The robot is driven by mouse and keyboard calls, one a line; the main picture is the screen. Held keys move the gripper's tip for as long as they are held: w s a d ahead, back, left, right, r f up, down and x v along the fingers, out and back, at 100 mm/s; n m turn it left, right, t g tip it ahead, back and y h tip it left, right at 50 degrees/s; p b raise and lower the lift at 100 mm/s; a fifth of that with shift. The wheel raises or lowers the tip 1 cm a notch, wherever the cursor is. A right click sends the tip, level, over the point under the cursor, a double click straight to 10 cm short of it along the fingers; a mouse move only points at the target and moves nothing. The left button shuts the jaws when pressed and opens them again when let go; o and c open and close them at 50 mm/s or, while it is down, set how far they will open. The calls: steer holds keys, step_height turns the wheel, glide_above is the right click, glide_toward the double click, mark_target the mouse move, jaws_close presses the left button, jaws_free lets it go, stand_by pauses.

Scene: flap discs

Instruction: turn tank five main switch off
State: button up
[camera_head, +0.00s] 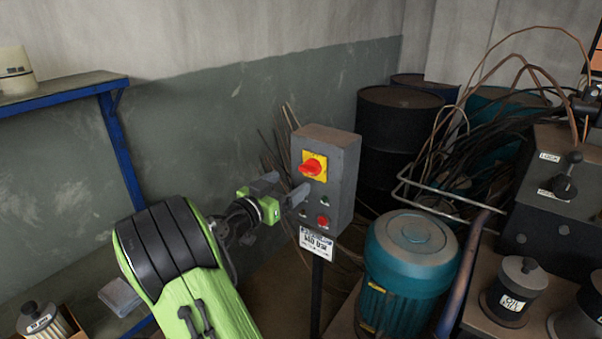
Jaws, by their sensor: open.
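A grey control box (335,165) stands on a thin dark post. Its front carries a red rotary switch (313,167) on a yellow square plate near the top. Small buttons sit below it, among them a red one (322,221). A white label (316,243) hangs under the box; its text is too small to read surely. My gripper (287,188) is at the left of the box front, a little below and left of the red switch. It is open and holds nothing that I can see. Whether a finger touches the box I cannot tell.
A teal motor (411,253) stands right of the post. Dark barrels (397,135) and tangled cables are behind it. A lever box (560,195) is at the far right. A blue-framed shelf (62,92) is on the left wall.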

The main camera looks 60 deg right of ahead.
mark_target(307, 170)
steer(key=d, duration=0.2)
steer(key=s+d, duration=0.1)
steer(key=d, duration=0.4)
steer(key=shift+s+d, duration=0.2)
steer(key=shift+d, duration=0.2)
steer(key=c, duration=1.1)
steer(key=shift+o, duration=0.2)
